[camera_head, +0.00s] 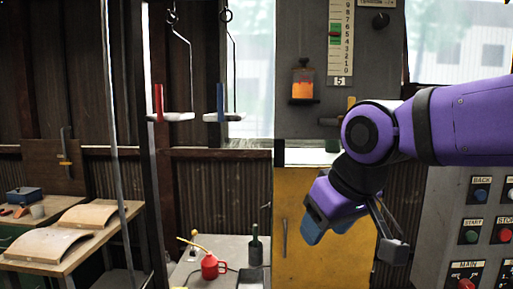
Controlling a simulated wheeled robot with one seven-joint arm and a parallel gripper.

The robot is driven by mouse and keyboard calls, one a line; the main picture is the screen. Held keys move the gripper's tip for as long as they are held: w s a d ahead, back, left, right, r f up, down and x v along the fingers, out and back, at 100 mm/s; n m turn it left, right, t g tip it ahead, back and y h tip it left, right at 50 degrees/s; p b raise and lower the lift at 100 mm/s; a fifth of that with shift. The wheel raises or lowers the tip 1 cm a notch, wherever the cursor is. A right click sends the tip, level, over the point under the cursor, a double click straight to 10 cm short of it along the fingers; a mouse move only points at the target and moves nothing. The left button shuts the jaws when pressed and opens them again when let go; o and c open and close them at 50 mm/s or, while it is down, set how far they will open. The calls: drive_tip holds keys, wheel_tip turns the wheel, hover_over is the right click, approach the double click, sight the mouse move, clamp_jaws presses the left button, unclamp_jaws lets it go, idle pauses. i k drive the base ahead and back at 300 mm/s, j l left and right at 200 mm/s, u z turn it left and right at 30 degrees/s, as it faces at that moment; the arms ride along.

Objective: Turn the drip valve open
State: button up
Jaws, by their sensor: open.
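An oil cup with orange liquid (302,85) is mounted on the grey upright panel, left of the numbered scale. A small yellow-brown upright piece (350,102) shows just above my arm, with a dark pipe-like stub (328,121) to its lower left. One of these may be the drip valve, but my arm covers the area beside them and I cannot tell. My gripper (353,242) hangs below and right of the oil cup, in front of the yellow cabinet. Its fingers are spread apart and nothing shows between them.
A control panel with buttons (478,215) stands at the right. A yellow cabinet (298,215) is behind my gripper. Two hanging trays (170,117) are left of the panel. A red oil can (211,266) and green bottle (255,246) stand on a low table. A workbench is far left.

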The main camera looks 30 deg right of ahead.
sight(351, 100)
drive_tip(key=z, duration=0.9)
